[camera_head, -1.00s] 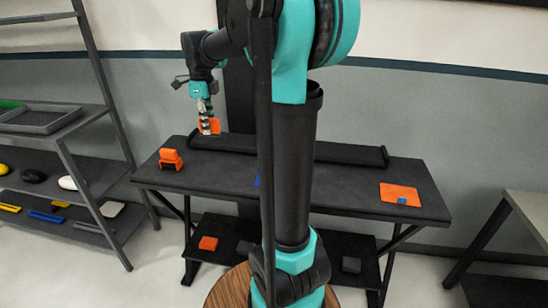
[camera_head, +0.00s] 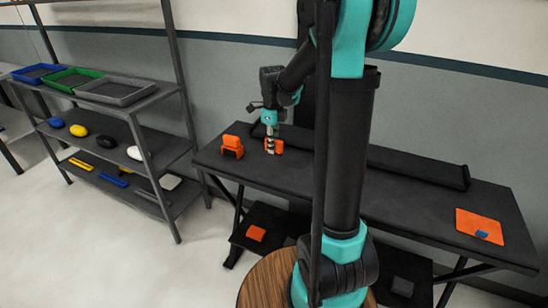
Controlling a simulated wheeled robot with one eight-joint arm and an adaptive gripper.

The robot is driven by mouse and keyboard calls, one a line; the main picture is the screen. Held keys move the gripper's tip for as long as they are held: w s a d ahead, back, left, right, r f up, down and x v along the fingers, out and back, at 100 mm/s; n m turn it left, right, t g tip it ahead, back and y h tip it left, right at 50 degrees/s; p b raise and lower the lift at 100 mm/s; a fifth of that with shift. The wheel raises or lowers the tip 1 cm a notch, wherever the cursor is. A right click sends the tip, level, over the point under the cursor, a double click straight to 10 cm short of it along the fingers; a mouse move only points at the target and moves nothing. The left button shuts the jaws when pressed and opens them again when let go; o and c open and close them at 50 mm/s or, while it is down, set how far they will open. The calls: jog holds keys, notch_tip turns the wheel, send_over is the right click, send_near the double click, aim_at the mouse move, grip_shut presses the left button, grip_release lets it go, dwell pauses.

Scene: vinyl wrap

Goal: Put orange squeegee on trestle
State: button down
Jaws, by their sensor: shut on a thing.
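My gripper (camera_head: 271,140) is shut on a small orange thing (camera_head: 279,147), which I take to be the orange squeegee. The jaws cover part of it, and its shape is hard to tell at this size. It is at the left part of the dark trestle table (camera_head: 400,206), low at the top. I cannot tell whether it touches the surface. A blocky orange object (camera_head: 232,147) stands on the table just left of the gripper, apart from it.
An orange sheet with a blue piece (camera_head: 481,225) lies at the table's right end. A long black bar (camera_head: 420,167) runs along the back. An orange piece (camera_head: 256,233) is on the lower shelf. A grey rack (camera_head: 150,150) with trays and several tools stands at left.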

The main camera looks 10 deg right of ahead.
jog(key=shift+f, duration=2.75)
jog(key=shift+f, duration=0.15)
jog(key=c, duration=1.5)
grip_release()
jog(key=shift+o, duration=0.2)
